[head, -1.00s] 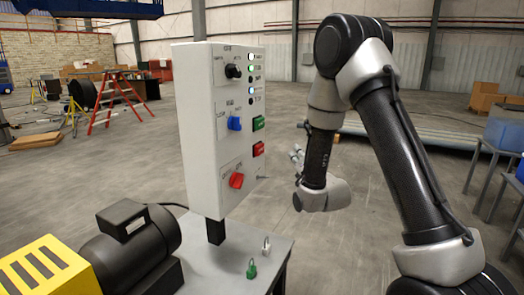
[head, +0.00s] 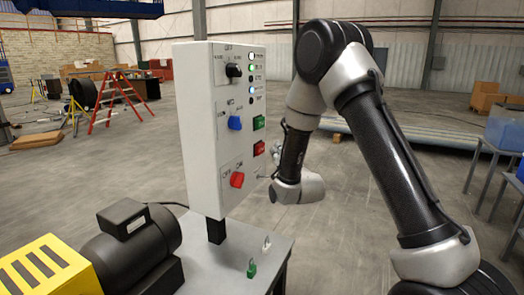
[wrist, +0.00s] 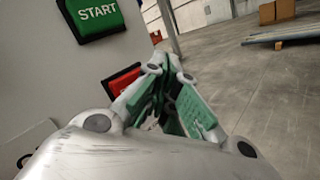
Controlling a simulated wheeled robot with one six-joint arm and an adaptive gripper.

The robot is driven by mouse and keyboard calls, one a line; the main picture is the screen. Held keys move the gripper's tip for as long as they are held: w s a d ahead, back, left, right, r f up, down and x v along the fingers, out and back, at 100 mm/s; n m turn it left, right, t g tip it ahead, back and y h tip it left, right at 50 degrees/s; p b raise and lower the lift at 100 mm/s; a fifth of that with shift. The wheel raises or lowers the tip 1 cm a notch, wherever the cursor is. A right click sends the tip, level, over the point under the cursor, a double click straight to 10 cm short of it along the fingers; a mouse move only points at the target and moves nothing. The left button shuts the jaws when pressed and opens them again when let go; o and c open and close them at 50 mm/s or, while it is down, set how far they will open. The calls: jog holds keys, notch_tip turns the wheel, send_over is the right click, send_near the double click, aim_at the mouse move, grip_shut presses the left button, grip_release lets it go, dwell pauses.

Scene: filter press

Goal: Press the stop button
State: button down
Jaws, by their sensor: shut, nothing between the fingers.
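The red stop button (head: 258,148) is on the front face of the white control panel (head: 200,130), just below the green START button (head: 258,122). In the wrist view the red button (wrist: 122,79) is partly hidden behind my left finger, and its lettering is mostly covered. The START button (wrist: 97,17) shows at the upper left. My gripper (wrist: 165,63) is shut and empty, its fingertips together to the right of the red button. In the head view my gripper (head: 275,152) is close in front of the panel; I cannot tell whether it touches.
A red rotary knob (head: 237,180), a blue switch (head: 235,123) and a black knob (head: 233,71) stick out from the panel. A small grey table (head: 225,255) with a green padlock (head: 251,270) stands below. Open floor lies to the right.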

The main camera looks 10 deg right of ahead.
jog(key=shift+w+a, duration=0.5)
jog(key=shift+a, duration=0.2)
jog(key=shift+a, duration=0.15)
dwell(0.9)
jog(key=shift+w+a, duration=0.2)
jog(key=shift+w, duration=0.05)
jog(key=shift+w+a, duration=0.35)
jog(key=shift+a, duration=0.15)
dwell(0.9)
jog(key=shift+s+d, duration=0.6)
jog(key=shift+d, duration=0.2)
jog(key=s+d, duration=0.1)
jog(key=d, duration=0.1)
jog(key=s+d, duration=0.2)
dwell(0.6)
